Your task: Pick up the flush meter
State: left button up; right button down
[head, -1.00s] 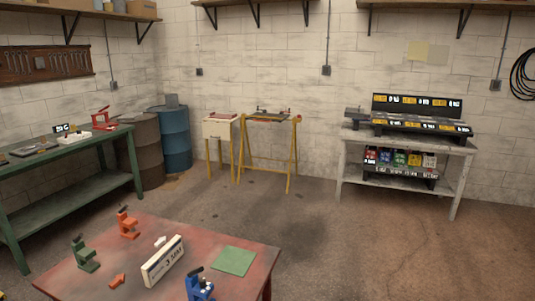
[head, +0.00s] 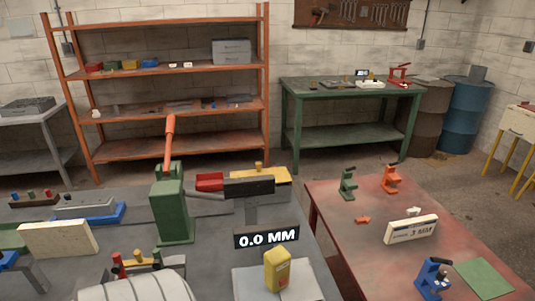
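A small yellow block-shaped device (head: 278,270), which looks like the flush meter, stands upright on a pale square plate (head: 308,286) near the front edge of the grey bench. A black display (head: 267,239) reading "0.0 MM" stands just behind it. I cannot tell whether the display belongs to the device.
A green lever press (head: 172,205) with an orange handle stands left of the display on the grey bench (head: 120,219). An orange shelf (head: 150,77) stands behind.

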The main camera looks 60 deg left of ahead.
aim_at(276, 261)
jog(key=u, duration=1.6)
jog(key=k, duration=0.3)
